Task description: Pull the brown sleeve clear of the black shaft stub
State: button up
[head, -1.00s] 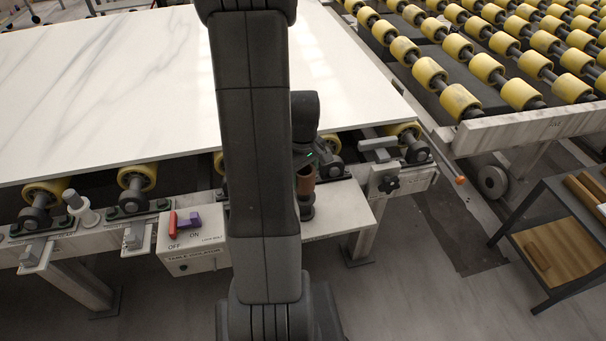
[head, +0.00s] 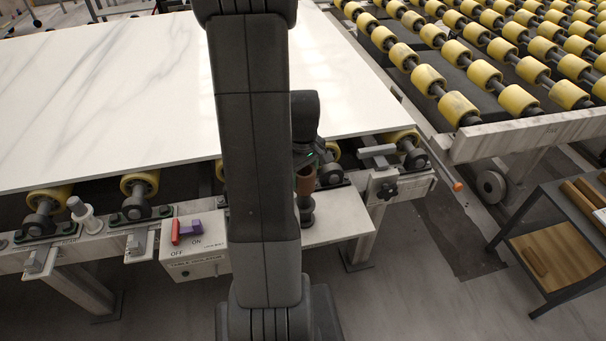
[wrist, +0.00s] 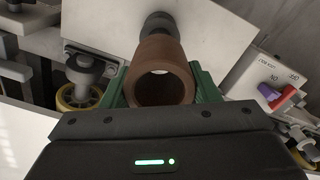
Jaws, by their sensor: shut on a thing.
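The brown sleeve (wrist: 160,62) is a short hollow tube seen end-on in the wrist view, its open bore facing the camera. My gripper (wrist: 160,92) is shut on it, with a green finger on each side. The black shaft stub (wrist: 158,24) shows just beyond the sleeve's far end, against a pale plate. I cannot tell whether the stub's tip is still inside the sleeve. In the head view the sleeve (head: 305,181) is a small brown patch beside my arm, with the dark stub (head: 306,204) directly below it. My arm hides part of this area.
A white marble slab (head: 110,85) lies on yellow rollers to the left and behind. A switch box (head: 193,245) with a red and purple lever stands left of my arm. A grey clamp with a black knob (head: 387,190) is right of the sleeve. A shelf cart (head: 560,240) stands far right.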

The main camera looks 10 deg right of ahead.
jog(key=shift+r, duration=0.1)
notch_tip(320, 180, up, 6)
jog(key=p, duration=0.4)
dwell(0.6)
